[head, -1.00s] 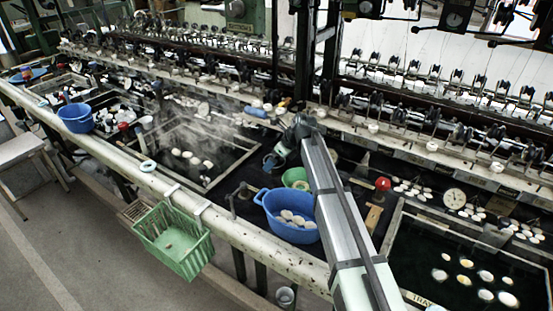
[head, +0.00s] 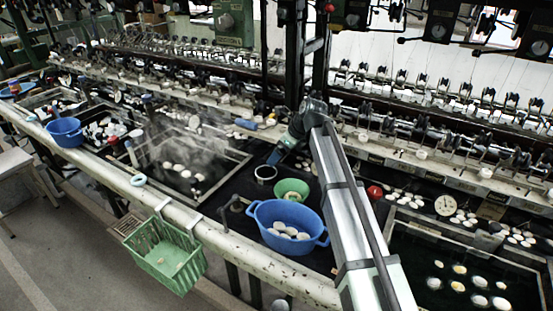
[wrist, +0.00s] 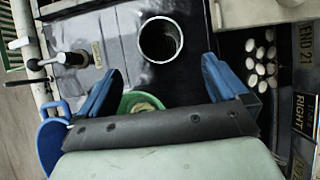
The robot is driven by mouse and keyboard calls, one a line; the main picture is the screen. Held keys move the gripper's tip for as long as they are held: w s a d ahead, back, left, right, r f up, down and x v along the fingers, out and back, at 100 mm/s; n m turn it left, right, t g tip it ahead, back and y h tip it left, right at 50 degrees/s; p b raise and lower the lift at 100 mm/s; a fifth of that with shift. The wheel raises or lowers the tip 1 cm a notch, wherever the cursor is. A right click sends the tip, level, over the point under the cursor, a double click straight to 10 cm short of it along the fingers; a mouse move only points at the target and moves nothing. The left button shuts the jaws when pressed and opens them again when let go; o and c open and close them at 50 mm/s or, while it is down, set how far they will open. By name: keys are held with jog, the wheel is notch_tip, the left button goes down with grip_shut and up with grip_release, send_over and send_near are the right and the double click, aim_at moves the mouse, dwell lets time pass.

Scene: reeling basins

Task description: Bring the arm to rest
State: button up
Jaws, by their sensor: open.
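My gripper (wrist: 155,90) is open in the wrist view, with two blue fingers spread apart and nothing between them. Below and ahead of it stands an open round metal pot (wrist: 160,40) on the dark bench top. In the head view my gripper (head: 276,157) points down, just above and to the right of this pot (head: 265,173). My arm reaches in from the bottom right. A green bowl (head: 291,189) stands close to the gripper; it is partly hidden by the gripper body in the wrist view (wrist: 140,101).
A blue basin (head: 287,227) with several white cocoons stands in front of the green bowl. A green basket (head: 164,256) hangs on the front rail. A water basin with cocoons (head: 480,280) lies at the right. Reeling machinery (head: 440,150) lines the back.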

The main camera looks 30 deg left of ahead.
jog(key=shift+d+r, duration=0.25)
jog(key=shift+r, duration=0.15)
